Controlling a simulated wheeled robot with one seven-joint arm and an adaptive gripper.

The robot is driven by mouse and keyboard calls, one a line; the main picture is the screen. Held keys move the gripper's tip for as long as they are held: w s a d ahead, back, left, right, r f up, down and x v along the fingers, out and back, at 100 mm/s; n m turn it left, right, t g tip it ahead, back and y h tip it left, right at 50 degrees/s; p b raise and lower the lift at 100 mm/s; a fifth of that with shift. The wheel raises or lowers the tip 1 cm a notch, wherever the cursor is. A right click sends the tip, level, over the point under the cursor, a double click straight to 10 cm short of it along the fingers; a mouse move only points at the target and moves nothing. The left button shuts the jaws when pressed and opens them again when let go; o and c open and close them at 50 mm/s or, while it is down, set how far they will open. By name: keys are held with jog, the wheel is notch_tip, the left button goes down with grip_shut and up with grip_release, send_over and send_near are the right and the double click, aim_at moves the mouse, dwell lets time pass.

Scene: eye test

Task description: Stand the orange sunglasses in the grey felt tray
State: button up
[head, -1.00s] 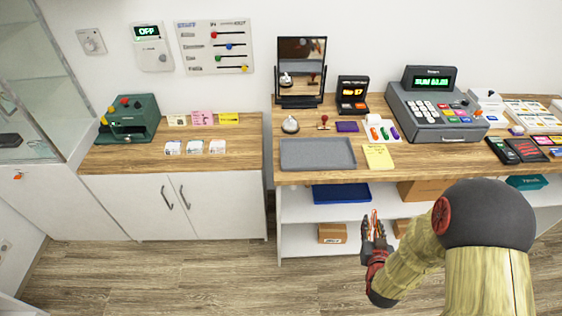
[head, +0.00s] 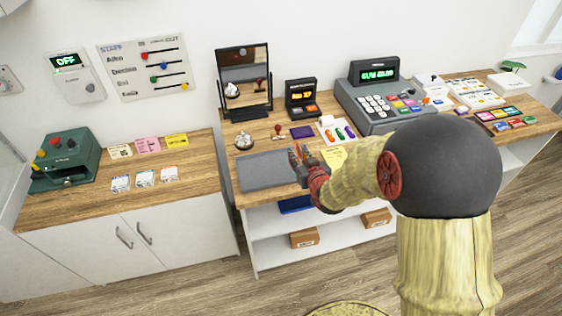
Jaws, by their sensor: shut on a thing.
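The grey felt tray (head: 262,172) lies flat and empty on the wooden counter, left of my arm. My gripper (head: 298,155) is over the tray's right edge in the head view. It is shut on the orange sunglasses (head: 305,152), of which only a small orange part shows between and beside the dark fingers. The rest of the sunglasses is hidden by the fingers. I cannot tell how high they are above the tray.
Behind the tray stand a bell (head: 244,141), a red stamp (head: 278,132), a purple pad (head: 302,132) and a mirror (head: 244,82). A yellow notepad (head: 334,157) lies right of my gripper. A cash register (head: 380,102) stands further right.

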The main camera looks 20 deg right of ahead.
jog(key=w, duration=0.1)
jog(key=w+a+f, duration=0.1)
jog(key=w+f, duration=0.1)
jog(key=w, duration=0.1)
jog(key=shift+a, duration=0.15)
jog(key=w+f, duration=0.2)
jog(key=w+a+f+b, duration=0.1)
jog(key=w+f, duration=0.1)
jog(key=f, duration=0.1)
jog(key=shift+w+a+f+b, duration=0.15)
jog(key=shift+w+f+b, duration=0.05)
jog(key=shift+b, duration=0.1)
jog(key=shift+w+a+f, duration=0.1)
jog(key=shift+w+f, duration=0.1)
jog(key=shift+f, duration=0.15)
jog(key=shift+f+b, duration=0.35)
jog(key=shift+f, duration=1)
jog(key=shift+f, duration=0.2)
jog(key=o, duration=0.8)
jog(key=shift+o, duration=0.5)
